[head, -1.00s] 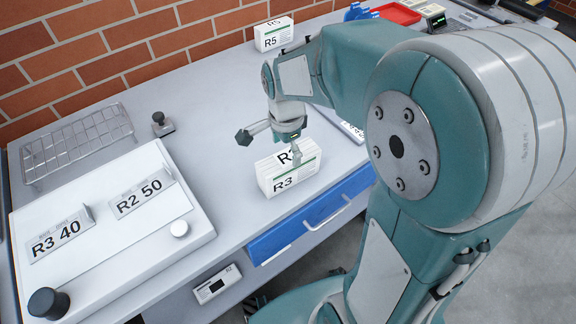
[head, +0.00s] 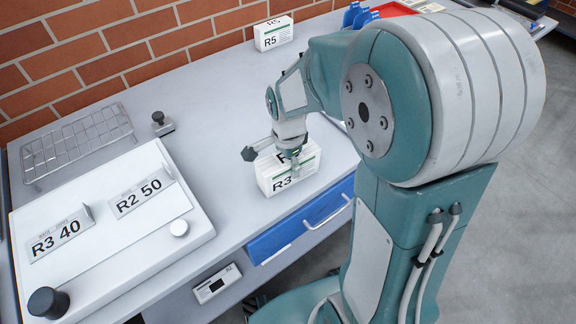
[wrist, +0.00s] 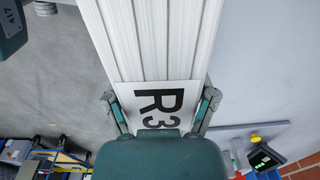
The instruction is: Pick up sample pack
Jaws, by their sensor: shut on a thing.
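The sample pack is a white block with green stripes marked R3 (head: 281,184), standing upright on the grey bench near its front edge. My gripper (head: 290,160) is over the pack and shut on it, with fingers on either side. In the wrist view the R3 label (wrist: 160,110) of the pack lies between the two fingers (wrist: 160,112), and its white layered side runs away to the top. The arm and gripper hide part of the pack's top in the head view.
A white board (head: 110,255) with cards R3 40 (head: 62,236) and R2 50 (head: 138,195) is at left. A wire rack (head: 77,145) lies behind it. An R5 pack (head: 273,36) stands at the back. A blue drawer (head: 300,222) is below the bench edge.

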